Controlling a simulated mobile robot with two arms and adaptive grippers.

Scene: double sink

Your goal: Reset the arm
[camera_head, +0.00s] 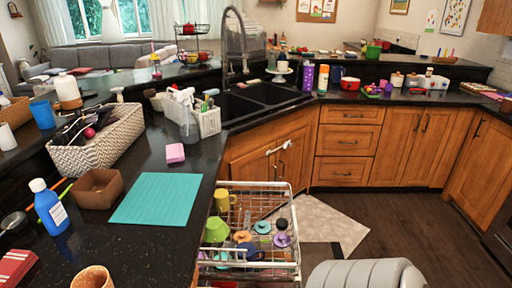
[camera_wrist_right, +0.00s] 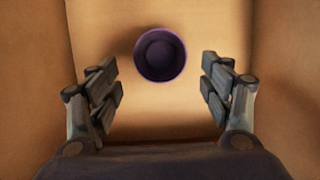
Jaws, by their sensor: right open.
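My right gripper (camera_wrist_right: 160,92) is open in the right wrist view. Its two fingers stand wide apart with nothing between the pads. A round dark purple object (camera_wrist_right: 160,54), like a cup or bowl seen from above, lies beyond the fingertips and apart from them. It sits on a tan, wood-like surface (camera_wrist_right: 160,115) with tan walls on both sides. Neither gripper shows in the head view, and my left gripper is in no view.
A pulled-out dish rack (camera_head: 292,187) with cups and dishes stands below the counter, before the double sink (camera_head: 262,93). A teal mat (camera_head: 158,199), brown box (camera_head: 97,189) and blue bottle (camera_head: 48,207) are on the left counter. Floor (camera_head: 410,225) is open at right.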

